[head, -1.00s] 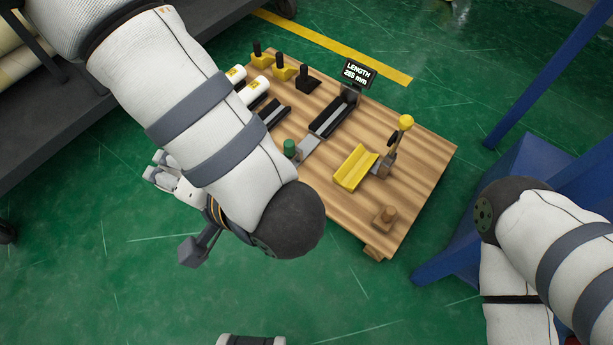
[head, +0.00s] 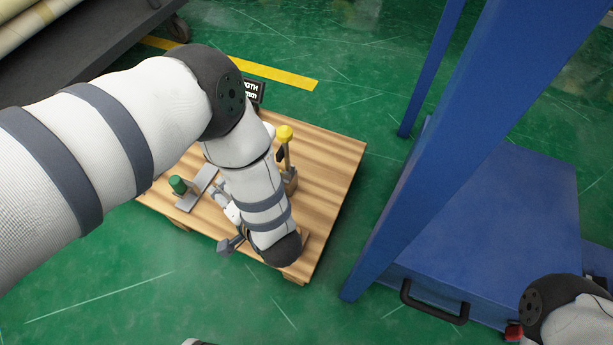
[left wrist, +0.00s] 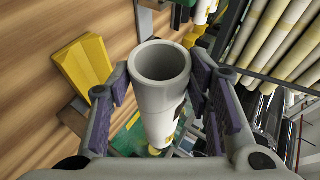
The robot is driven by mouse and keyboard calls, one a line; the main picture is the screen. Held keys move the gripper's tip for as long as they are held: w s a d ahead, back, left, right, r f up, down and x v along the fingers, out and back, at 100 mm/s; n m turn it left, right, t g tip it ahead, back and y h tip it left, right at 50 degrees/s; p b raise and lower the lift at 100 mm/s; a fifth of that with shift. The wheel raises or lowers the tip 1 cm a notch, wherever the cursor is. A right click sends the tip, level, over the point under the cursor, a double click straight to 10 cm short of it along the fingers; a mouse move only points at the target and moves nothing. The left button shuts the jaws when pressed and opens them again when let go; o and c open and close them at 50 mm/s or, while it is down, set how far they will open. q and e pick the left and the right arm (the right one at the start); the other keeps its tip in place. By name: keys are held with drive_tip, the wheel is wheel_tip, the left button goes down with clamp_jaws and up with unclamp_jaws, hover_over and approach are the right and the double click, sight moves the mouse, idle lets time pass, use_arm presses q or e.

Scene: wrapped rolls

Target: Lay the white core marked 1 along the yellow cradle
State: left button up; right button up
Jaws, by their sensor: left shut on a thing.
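My left gripper (left wrist: 160,72) is shut on a white hollow core (left wrist: 158,100), one finger on each side of it. The core's open end faces the left wrist camera, and a dark mark shows on its side, too small to read. The yellow cradle (left wrist: 84,64) is on the wooden table to the left of the core in that view, apart from it. In the head view my left arm hides the cradle, and the left gripper (head: 226,204) shows only in part over the table. My right gripper is out of view.
The wooden table (head: 335,160) carries a lever with a yellow knob (head: 285,133), a green button (head: 178,184) and a partly hidden length sign (head: 252,92). A blue frame (head: 430,150) stands right of the table. Long rolls (left wrist: 278,38) lie on a rack.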

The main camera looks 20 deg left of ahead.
use_arm(q)
drive_tip(key=shift+w+d+f, duration=0.3)
drive_tip(key=shift+w+f, duration=0.15)
drive_tip(key=shift+w, duration=0.1)
wheel_tip(320, 180, down, 10)
drive_tip(key=b, duration=0.5)
drive_tip(key=shift+s+a, duration=0.1)
drive_tip(key=shift+s, duration=0.05)
drive_tip(key=shift+r, duration=0.1)
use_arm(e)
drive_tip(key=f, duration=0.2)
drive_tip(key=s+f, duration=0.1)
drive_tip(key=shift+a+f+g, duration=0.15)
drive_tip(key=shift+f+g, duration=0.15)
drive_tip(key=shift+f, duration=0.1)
use_arm(q)
drive_tip(key=shift+f+b, duration=0.35)
drive_tip(key=shift+b, duration=0.1)
drive_tip(key=o, duration=1.2)
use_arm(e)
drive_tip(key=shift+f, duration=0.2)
use_arm(q)
drive_tip(key=shift+o, duration=0.2)
